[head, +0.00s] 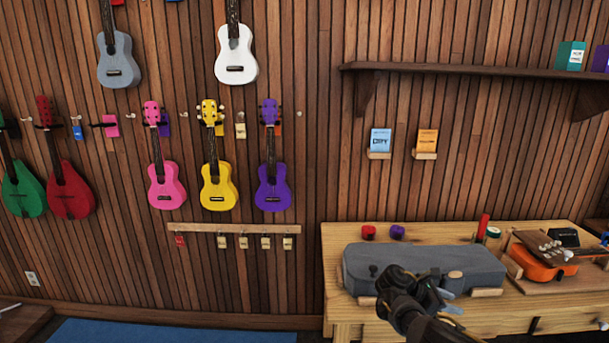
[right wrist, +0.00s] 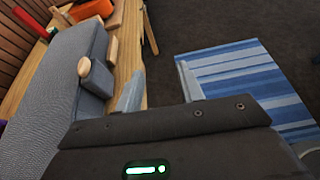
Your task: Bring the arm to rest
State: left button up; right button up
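My right arm reaches in from the bottom right in the head view. Its gripper (head: 450,301) is in front of the grey case (head: 350,268) on the workbench. In the right wrist view the two pale fingers of the gripper (right wrist: 161,86) stand apart with nothing between them. They point out over the bench's front edge and the floor beyond. The grey case (right wrist: 55,85) lies to the left of them, with a wooden knob and a grey block at its side. My left gripper is in neither view.
The wooden workbench (head: 515,315) also bears an orange ukulele (head: 543,262), a red roll (head: 368,232) and a purple roll (head: 397,232). A shelf (head: 450,70) runs above. Ukuleles hang on the left wall. A striped blue rug (right wrist: 245,85) lies on the open floor.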

jog(key=s+a+f+m+y, duration=0.1)
jog(key=s+a+f+y, duration=0.15)
jog(key=s+f, duration=0.7)
jog(key=s+a+f+t+y, duration=0.1)
jog(key=s+a+f+y, duration=0.15)
jog(key=f, duration=1.35)
jog(key=s+a+f+m+y, duration=0.1)
jog(key=s+a+f, duration=0.2)
jog(key=s+f, duration=0.65)
jog(key=s+a+f+m+y, duration=0.2)
jog(key=s+f+y, duration=0.1)
jog(key=s+f, duration=0.7)
jog(key=s+a+f+m+y, duration=0.1)
jog(key=s+f+m, duration=0.1)
jog(key=s, duration=0.8)
jog(key=s+a+f+m+y, duration=0.1)
jog(key=s+m, duration=0.4)
jog(key=s, duration=0.5)
jog(key=s+a+f+m+y, duration=0.1)
jog(key=s+f+m, duration=0.3)
jog(key=s, duration=0.5)
jog(key=shift+s+a+f+y, duration=0.15)
jog(key=shift+s+f+y, duration=0.25)
jog(key=shift+f+y, duration=0.25)
